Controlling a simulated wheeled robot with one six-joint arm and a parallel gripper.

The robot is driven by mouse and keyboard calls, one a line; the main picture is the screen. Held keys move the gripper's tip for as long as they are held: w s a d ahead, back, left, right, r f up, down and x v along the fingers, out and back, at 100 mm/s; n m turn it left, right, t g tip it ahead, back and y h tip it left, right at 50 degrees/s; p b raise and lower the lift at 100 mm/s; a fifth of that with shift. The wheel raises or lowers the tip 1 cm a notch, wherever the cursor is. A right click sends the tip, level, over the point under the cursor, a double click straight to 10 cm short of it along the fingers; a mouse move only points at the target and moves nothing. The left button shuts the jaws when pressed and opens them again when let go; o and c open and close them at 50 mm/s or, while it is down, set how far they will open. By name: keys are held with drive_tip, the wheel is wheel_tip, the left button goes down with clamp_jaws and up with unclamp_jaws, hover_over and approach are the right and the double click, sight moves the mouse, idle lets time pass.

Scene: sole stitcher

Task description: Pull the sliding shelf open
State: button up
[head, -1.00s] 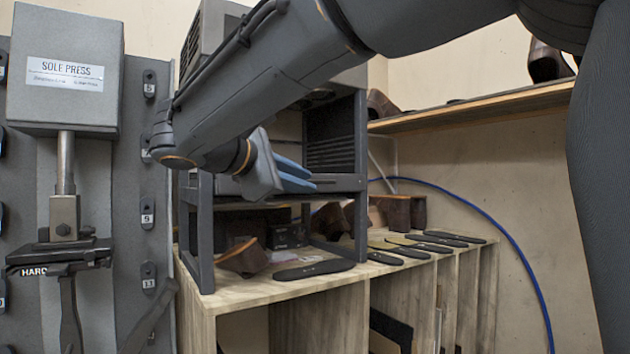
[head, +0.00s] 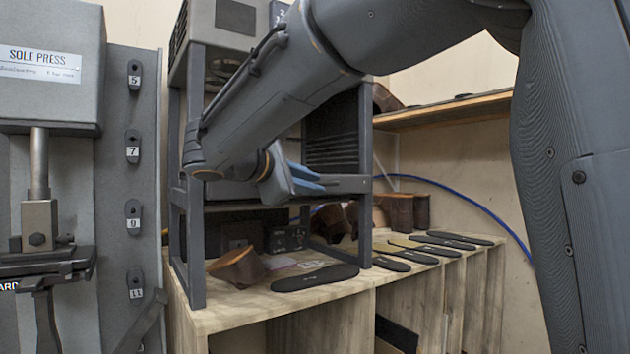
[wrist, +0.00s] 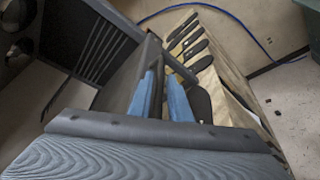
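The sliding shelf (head: 345,184) is a dark grey, flat tray with a raised edge, set level in a dark grey rack above the wooden bench. Its left part is mostly hidden behind my arm. My gripper (head: 312,181) has blue fingers and is in front of the shelf's front edge. In the wrist view, the fingers (wrist: 162,95) stand apart with a dark grey strip visible between them. The shelf's grey panel (wrist: 128,78) lies left of them and a grey bar (wrist: 182,68) just past their tips. I cannot tell whether they touch it.
The wooden bench (head: 255,312) below holds a brown leather piece (head: 238,268), a black box (head: 288,238) and several dark soles (head: 315,278). A sole press (head: 45,75) stands at left. A blue hose (head: 470,205) curves along the right wall under a wooden wall shelf (head: 450,110).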

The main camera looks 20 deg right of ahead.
drive_tip(key=shift+x, duration=0.95)
drive_tip(key=shift+c, duration=0.3)
clamp_jaws()
drive_tip(key=shift+f, duration=0.1)
